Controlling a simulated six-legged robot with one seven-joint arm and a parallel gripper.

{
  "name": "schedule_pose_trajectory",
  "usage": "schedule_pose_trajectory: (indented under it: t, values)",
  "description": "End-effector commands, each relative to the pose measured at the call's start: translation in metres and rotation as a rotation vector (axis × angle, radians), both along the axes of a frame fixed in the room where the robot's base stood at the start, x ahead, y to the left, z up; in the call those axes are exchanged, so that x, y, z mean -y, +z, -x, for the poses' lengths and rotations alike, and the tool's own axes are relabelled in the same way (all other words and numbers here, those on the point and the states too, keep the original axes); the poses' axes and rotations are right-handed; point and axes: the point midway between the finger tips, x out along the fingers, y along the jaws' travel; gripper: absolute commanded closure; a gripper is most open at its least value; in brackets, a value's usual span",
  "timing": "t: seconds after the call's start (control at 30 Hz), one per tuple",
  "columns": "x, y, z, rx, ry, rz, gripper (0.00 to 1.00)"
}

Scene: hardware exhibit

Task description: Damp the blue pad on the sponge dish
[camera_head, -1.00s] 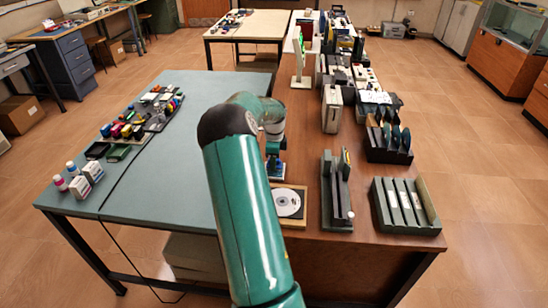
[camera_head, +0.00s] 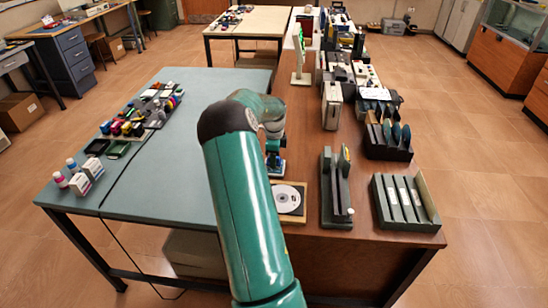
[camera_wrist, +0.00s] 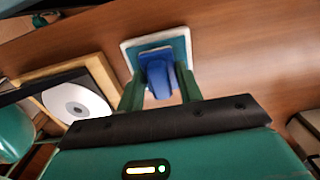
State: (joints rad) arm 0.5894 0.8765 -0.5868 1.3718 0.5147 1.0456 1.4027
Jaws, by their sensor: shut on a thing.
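The blue pad (camera_wrist: 178,47) has a dark blue upright handle and a flat square base with a white edge. My gripper (camera_wrist: 160,88) is shut on the handle, with one green finger on each side. In the head view, the pad (camera_head: 275,166) is low over the brown counter beside the disc; I cannot tell whether it touches the counter. My arm partly hides my gripper (camera_head: 273,147) there. Two dark shallow trays, one with a green inside (camera_head: 118,149), lie on the grey-green table at left. I cannot tell whether either is the sponge dish.
A disc in a wooden-edged case (camera_head: 288,199) lies close in front of the pad. A dark upright stand (camera_head: 335,190) and a slotted rack (camera_head: 405,203) are to the right. Small bottles (camera_head: 78,178) stand at the left table edge. The middle of the grey-green table (camera_head: 165,165) is clear.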

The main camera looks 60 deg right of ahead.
Motion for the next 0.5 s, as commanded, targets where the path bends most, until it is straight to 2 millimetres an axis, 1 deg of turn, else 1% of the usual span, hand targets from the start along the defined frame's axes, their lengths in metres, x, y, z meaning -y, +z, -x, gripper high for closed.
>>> schedule_pose_trajectory:
  t: [0.5]
  values:
    - [0.0001, -0.0057, 0.0, 0.0, 0.0, 0.0, 0.83]
